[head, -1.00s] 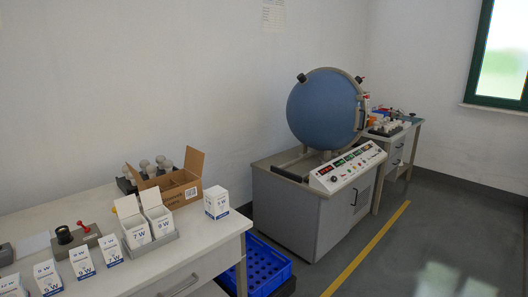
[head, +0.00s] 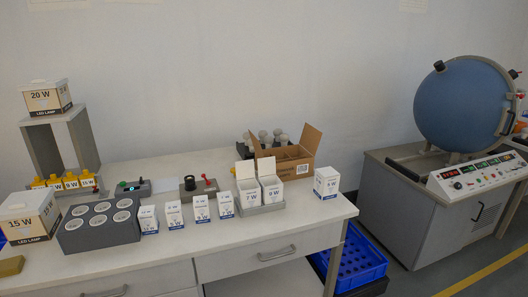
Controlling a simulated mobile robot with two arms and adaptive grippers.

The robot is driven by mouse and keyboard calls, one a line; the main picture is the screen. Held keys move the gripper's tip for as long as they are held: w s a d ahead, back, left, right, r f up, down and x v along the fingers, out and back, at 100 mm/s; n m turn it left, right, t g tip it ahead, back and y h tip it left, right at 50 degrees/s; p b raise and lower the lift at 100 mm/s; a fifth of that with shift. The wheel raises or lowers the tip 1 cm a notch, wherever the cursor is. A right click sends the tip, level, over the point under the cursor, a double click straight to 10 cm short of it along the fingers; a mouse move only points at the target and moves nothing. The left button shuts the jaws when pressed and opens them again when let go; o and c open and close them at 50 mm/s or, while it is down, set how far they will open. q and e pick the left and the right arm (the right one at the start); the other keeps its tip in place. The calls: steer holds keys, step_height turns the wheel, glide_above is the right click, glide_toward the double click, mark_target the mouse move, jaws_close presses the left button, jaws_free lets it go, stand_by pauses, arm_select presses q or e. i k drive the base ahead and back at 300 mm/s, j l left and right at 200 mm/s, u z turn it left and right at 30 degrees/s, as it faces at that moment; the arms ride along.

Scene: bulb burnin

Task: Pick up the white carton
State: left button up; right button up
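Several white cartons stand on the white table, and I cannot tell which one is meant. A closed white carton (head: 326,183) stands alone near the table's right end. Two white cartons with raised flaps, one marked 7 W (head: 249,198) and one beside it (head: 271,190), stand in a grey tray (head: 263,209). A row of small white cartons (head: 174,214) stands along the middle of the table. Larger white and tan cartons are at the left, one marked 15 W (head: 28,217) on the table and one marked 20 W (head: 46,97) on a grey stand. Neither gripper is in view.
A brown open box (head: 288,165) with bulbs behind it stands at the table's back. A grey block with round sockets (head: 98,226) is at the left. A blue sphere machine (head: 462,105) stands right.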

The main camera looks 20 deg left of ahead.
mark_target(147, 216)
steer(key=u, duration=1.65)
